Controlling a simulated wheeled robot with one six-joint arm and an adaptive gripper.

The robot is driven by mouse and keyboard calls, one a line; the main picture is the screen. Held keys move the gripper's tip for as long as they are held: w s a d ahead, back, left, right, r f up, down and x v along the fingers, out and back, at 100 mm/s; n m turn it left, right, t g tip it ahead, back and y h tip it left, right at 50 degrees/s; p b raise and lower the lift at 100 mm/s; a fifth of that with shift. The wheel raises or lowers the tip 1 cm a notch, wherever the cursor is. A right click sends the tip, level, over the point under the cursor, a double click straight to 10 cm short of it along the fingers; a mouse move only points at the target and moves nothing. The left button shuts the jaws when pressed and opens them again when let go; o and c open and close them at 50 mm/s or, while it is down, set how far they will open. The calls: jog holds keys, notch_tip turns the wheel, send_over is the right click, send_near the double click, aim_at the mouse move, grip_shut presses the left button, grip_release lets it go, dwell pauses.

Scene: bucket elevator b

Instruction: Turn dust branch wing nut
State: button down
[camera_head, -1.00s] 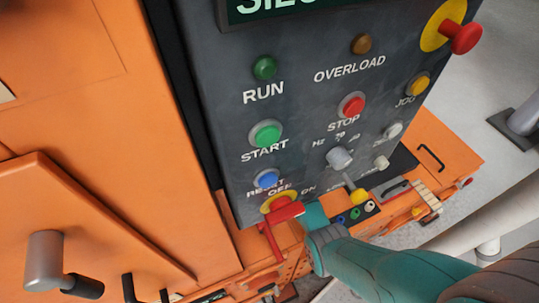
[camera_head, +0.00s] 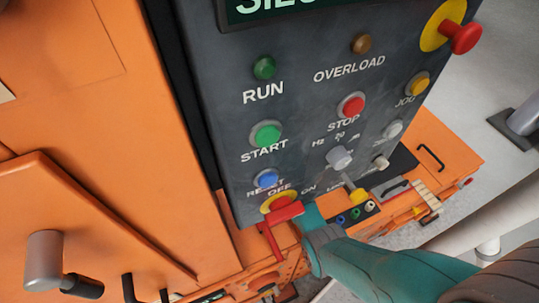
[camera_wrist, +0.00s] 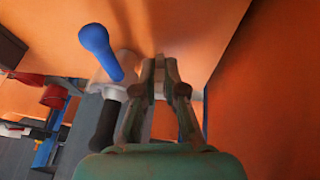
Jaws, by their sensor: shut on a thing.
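My gripper (camera_wrist: 160,68) shows in the wrist view with its fingertips drawn close together against the orange wall. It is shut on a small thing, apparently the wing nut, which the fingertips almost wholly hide. A blue-ended handle (camera_wrist: 98,42) and a black grip (camera_wrist: 106,124), with a pale round body between them, stand just left of the fingers. In the head view my teal arm reaches in below the control panel, and the gripper's tips are hidden there.
The dark control panel (camera_head: 225,130) with buttons hangs over my arm. A red lever (camera_head: 285,215) on a yellow disc sits close to my wrist. An orange wall (camera_wrist: 260,100) stands close to the right of my gripper. Red and blue parts (camera_wrist: 52,95) lie farther left.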

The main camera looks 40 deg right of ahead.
dwell(0.3)
jog(key=c, duration=1.3)
grip_release()
jog(key=shift+r, duration=0.1)
jog(key=v, duration=1.1)
jog(key=shift+s+a+r, duration=0.2)
jog(key=shift+a+r, duration=0.1)
jog(key=shift+a, duration=0.05)
